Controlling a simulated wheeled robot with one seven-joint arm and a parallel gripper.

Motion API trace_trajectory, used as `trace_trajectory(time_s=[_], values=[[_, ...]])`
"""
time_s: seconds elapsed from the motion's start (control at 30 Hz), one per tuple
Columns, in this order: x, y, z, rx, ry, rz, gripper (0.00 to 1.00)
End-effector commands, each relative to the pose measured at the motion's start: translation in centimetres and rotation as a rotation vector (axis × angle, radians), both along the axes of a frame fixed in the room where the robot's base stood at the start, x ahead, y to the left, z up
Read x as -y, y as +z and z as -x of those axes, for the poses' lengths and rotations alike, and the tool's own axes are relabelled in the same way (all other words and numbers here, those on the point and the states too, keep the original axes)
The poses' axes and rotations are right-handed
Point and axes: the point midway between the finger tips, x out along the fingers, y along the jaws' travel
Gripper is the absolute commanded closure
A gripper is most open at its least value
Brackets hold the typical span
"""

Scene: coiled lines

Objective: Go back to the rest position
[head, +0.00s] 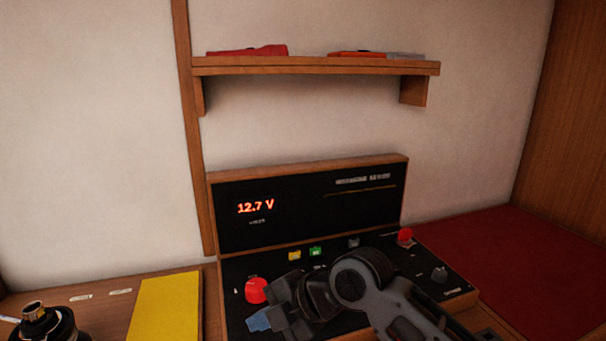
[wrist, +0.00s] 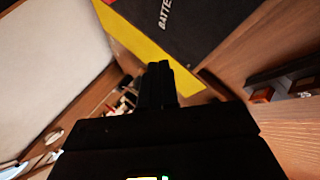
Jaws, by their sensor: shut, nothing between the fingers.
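My gripper (wrist: 158,72) is shut and empty in the wrist view, its dark fingers together. In the head view my arm reaches in from the bottom right over a black control panel (head: 235,277), with the wrist in front of its lower middle. My fingertips cannot be made out clearly there. A small blue piece (head: 258,320) shows beside the wrist; I cannot tell what it belongs to. A red knob (head: 256,290) is just left of the wrist. A second red knob (head: 405,235) is at the panel's right.
The upright panel's display (head: 255,207) reads 12.7 V. A wooden shelf (head: 315,67) hangs above. A yellow sheet (head: 164,308) and a dark round object (head: 45,322) are at left. A red surface (head: 520,265) lies at right. The wrist view shows a yellow-edged black surface (wrist: 195,25).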

Motion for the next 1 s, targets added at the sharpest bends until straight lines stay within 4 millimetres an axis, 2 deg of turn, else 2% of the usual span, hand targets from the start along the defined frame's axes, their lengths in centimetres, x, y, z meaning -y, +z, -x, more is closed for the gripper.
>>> trace_trajectory(time_s=[0.03, 0.2, 0.3, 0.43, 0.67, 0.87, 1.0], values=[[-1.5, 0.1, 1.0, -0.024, -0.045, -0.078, 1.00], [-4.4, 1.1, 3.1, -0.105, -0.222, -0.317, 1.00], [-5.0, 1.4, 4.3, -0.161, -0.332, -0.448, 1.00], [-4.8, 1.5, 5.8, -0.239, -0.483, -0.606, 1.00], [-2.2, 0.2, 9.1, -0.372, -0.760, -0.848, 1.00], [2.0, -2.0, 13.1, -0.458, -1.005, -1.013, 1.00], [5.7, -3.7, 16.7, -0.496, -1.171, -1.102, 1.00]])
